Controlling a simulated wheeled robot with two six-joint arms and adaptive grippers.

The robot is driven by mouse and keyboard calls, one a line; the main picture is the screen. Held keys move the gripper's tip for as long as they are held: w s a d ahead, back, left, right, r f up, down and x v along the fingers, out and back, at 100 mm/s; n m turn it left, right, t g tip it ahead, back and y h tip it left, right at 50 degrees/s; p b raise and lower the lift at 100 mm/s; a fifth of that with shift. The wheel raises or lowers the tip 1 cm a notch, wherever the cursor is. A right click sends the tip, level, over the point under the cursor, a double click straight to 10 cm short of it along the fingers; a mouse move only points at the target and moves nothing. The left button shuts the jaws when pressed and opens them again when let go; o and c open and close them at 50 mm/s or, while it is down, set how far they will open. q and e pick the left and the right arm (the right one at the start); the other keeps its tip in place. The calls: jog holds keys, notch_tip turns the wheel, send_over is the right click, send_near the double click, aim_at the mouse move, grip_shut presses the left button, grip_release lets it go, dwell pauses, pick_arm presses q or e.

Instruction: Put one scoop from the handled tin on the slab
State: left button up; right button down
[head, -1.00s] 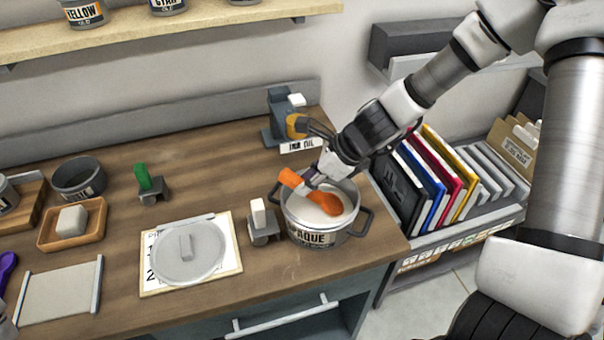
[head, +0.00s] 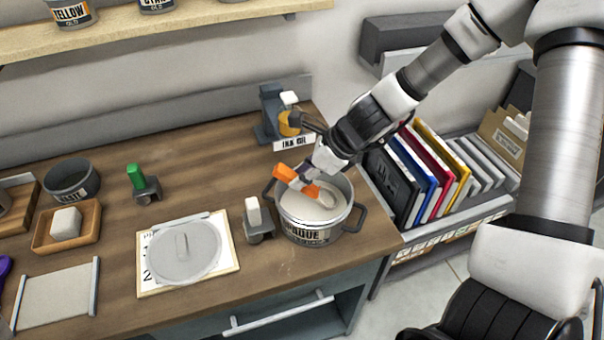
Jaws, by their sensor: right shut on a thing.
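The handled tin (head: 312,236) is a grey two-handled pot labelled "...PAQUE", standing at the right of the wooden counter with pale ink (head: 306,208) inside. My right gripper (head: 304,181) is shut on an orange scoop (head: 284,171) over the tin. The scoop's lower end is at the pale ink inside the rim and looks whitish; whether it is lifted clear is hard to tell. A pale flat slab (head: 57,295) with grey side rails lies at the front left of the counter, with a bare top. My left gripper is not in view.
A round grey lid (head: 184,262) lies on a numbered card (head: 226,241) left of the tin. A small block with a white handle (head: 256,222) stands beside the tin. An ink oil dispenser (head: 273,118) stands behind. Upright coloured folders (head: 427,175) are at right.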

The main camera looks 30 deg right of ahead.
notch_tip(320, 180, up, 9)
jog(key=p, duration=0.8)
jog(key=shift+r, duration=0.2)
dwell(0.8)
